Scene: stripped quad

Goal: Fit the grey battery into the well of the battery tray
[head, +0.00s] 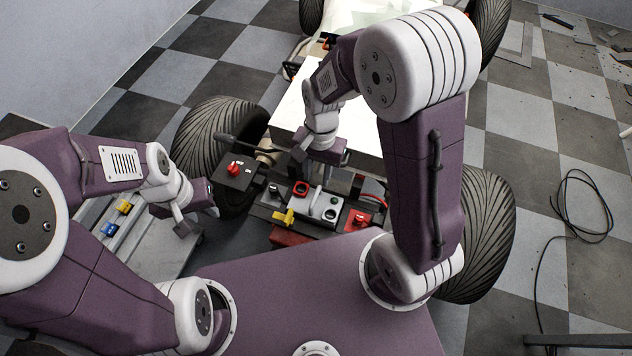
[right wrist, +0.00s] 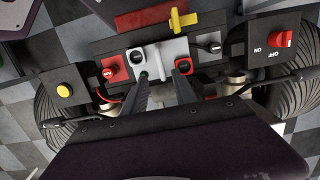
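The grey battery (head: 324,206), with a red and a black terminal, is at the dark battery tray (head: 268,212) on the quad's near end. It also shows in the right wrist view (right wrist: 168,51). I cannot tell how deep it sits; the well is hidden. My right gripper (head: 326,175) is above and just beyond the battery. In the right wrist view its two fingers (right wrist: 163,76) are apart, with their tips overlapping the battery's far edge. My left gripper (head: 192,215) has its fingers apart and is empty, left of the quad.
A yellow handle (head: 284,217) and a red switch (head: 359,221) flank the battery. A black box with a red knob (head: 235,174) stands to the left. A grey cart (head: 140,245) with blue and yellow parts is at far left. Large tyres (head: 215,135) border the space.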

